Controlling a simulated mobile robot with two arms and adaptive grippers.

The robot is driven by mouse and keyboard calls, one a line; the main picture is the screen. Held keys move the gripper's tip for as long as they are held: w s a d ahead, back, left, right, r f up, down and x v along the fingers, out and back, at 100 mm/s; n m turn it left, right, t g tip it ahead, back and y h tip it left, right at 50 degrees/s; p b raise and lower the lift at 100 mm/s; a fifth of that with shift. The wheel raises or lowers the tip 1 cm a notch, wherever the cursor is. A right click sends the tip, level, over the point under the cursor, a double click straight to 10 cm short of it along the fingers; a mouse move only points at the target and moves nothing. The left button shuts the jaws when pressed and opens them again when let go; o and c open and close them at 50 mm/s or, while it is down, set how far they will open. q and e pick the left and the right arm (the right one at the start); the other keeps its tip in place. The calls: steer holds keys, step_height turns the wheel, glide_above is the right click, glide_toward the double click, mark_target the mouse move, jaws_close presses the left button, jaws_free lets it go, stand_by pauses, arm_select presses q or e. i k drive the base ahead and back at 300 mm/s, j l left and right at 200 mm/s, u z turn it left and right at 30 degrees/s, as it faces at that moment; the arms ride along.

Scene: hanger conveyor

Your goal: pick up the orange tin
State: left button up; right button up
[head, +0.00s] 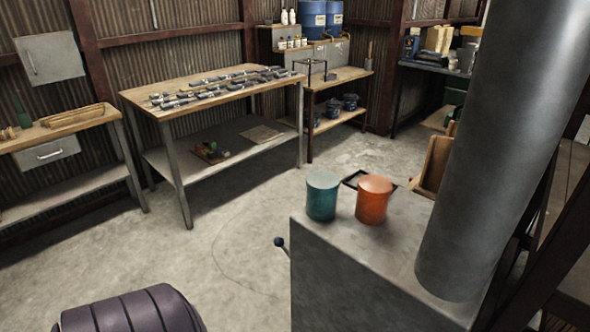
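The orange tin (373,201) stands upright on top of a grey metal cabinet (350,270) at the lower right of the head view. A teal tin (322,196) stands upright close to its left, with a narrow gap between them. Neither of my grippers shows in this view, so I cannot see whether they are open or shut.
A dark tray (352,180) lies partly hidden behind the tins. A thick grey pipe (505,150) rises right of the orange tin. A wooden workbench (215,92) with tools stands at the back. A dark padded seat (130,312) is at bottom left. The concrete floor between is clear.

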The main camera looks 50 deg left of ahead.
mark_target(374, 191)
steer(key=u, duration=1.1)
